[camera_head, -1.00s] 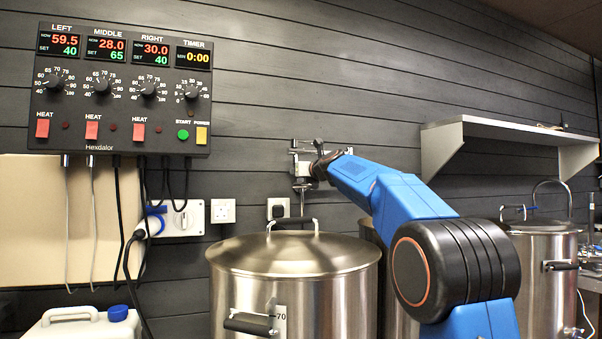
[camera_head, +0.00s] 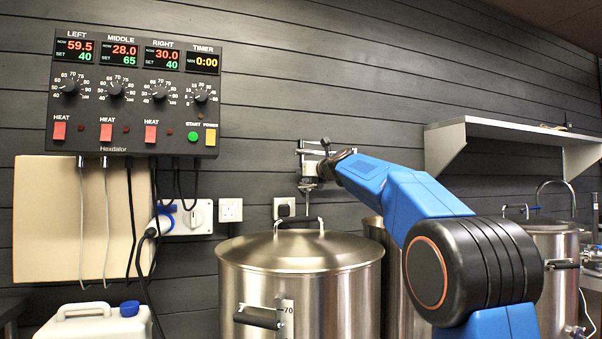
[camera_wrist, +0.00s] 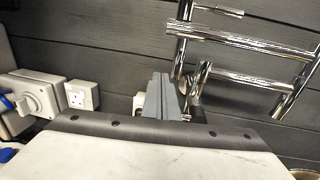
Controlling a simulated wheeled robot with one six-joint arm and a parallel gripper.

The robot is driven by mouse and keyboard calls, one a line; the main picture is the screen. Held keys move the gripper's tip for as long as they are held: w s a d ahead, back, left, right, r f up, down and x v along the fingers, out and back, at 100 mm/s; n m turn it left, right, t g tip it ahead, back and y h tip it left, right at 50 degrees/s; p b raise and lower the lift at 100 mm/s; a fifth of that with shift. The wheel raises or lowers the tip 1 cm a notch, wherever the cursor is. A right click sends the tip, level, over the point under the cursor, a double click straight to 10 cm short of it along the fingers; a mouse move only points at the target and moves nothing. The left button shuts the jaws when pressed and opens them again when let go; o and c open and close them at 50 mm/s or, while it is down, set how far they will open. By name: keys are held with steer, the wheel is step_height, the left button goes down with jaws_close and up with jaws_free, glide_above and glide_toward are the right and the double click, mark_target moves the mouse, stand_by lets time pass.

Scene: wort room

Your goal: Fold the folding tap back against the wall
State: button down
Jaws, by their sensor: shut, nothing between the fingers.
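The folding tap (camera_wrist: 245,52) is a set of chrome pipes on the dark wall, at the upper right of the wrist view. Its jointed arms stand apart from one another there, and its right end runs to the frame edge. My gripper (camera_wrist: 158,76) shows as grey fingers, shut and empty, just left of the tap's lower joint. I cannot tell whether they touch. In the head view a small chrome part of the tap (camera_head: 312,151) shows by the end of my blue arm, which hides much of it; the fingertips are not clear there.
A lidded steel kettle (camera_head: 300,250) stands below my gripper, with another behind my arm and one at right. A steel shelf (camera_head: 500,128) juts from the wall at right. Sockets (camera_head: 230,210) and a control panel (camera_head: 137,95) with hanging cables are at left.

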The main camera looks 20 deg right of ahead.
steer(key=s+a, duration=0.2)
steer(key=s, duration=0.7)
steer(key=shift+s, duration=0.2)
